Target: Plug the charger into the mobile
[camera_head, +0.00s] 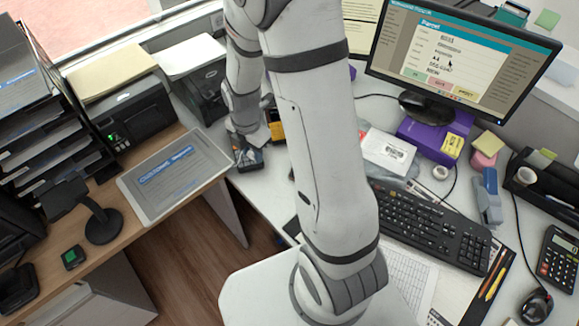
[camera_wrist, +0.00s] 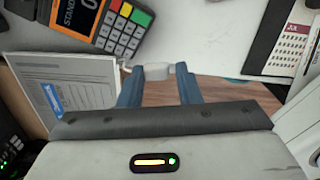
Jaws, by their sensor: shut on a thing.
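My gripper (camera_wrist: 158,75) is shut on a small pale block, the charger (camera_wrist: 157,71), held between its blue-grey fingertips in the wrist view. No cable on it can be made out. I cannot tell if this device is the mobile, and no other phone is clear. In the head view, my gripper is low over the left end of the white counter, small and partly hidden by my arm.
A customs form board (camera_head: 174,175) lies on the wooden desk, left of a floor gap. Printers (camera_head: 125,100) stand behind it. A keyboard (camera_head: 430,228), monitor (camera_head: 460,50) and purple box (camera_head: 435,138) fill the right counter. A calendar (camera_wrist: 290,45) shows at the wrist view's right.

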